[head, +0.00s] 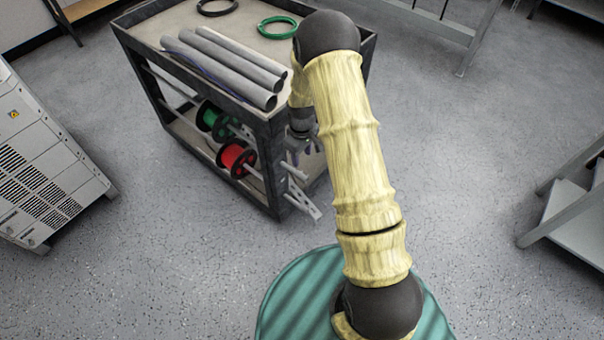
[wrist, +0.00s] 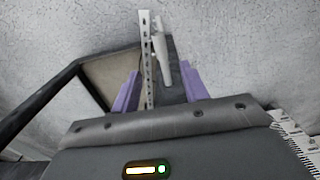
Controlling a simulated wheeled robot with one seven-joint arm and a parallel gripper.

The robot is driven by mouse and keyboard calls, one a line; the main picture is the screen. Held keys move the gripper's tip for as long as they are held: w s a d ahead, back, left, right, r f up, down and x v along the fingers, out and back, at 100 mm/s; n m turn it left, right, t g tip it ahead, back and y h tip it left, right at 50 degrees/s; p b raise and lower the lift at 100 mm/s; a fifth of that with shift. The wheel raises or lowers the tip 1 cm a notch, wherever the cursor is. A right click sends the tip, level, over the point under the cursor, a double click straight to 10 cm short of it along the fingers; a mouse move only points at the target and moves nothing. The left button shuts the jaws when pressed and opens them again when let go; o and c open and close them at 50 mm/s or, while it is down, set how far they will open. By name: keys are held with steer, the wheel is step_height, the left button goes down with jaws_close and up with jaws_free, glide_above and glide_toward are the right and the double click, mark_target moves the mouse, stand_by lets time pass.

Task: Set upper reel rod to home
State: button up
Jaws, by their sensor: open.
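A green reel (head: 213,120) and a red reel (head: 237,159) sit on the side of the cart, the green one higher. A pale upper reel rod (head: 243,133) runs right from the green reel, its far end hidden. A second rod (head: 253,172) runs from the red reel. My gripper (head: 303,150) is at the cart's near right corner, partly behind my arm. In the wrist view its purple fingers (wrist: 160,70) are apart. A grey-white rod (wrist: 160,45) and a perforated rail (wrist: 147,62) show between and beyond them; I cannot tell which rod it is or whether anything touches.
The cart (head: 262,112) carries several grey tubes (head: 225,65), a black coil (head: 217,6) and a green coil (head: 277,27) on top. A pale slotted bracket (head: 301,200) sticks out at its lower corner. A grey cabinet (head: 45,165) stands left. Floor right of the cart is clear.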

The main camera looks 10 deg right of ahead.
mark_target(302, 175)
step_height(302, 175, down, 11)
steer(key=shift+f, duration=0.1)
stand_by(0.3)
steer(key=shift+c, duration=0.3)
jaws_close()
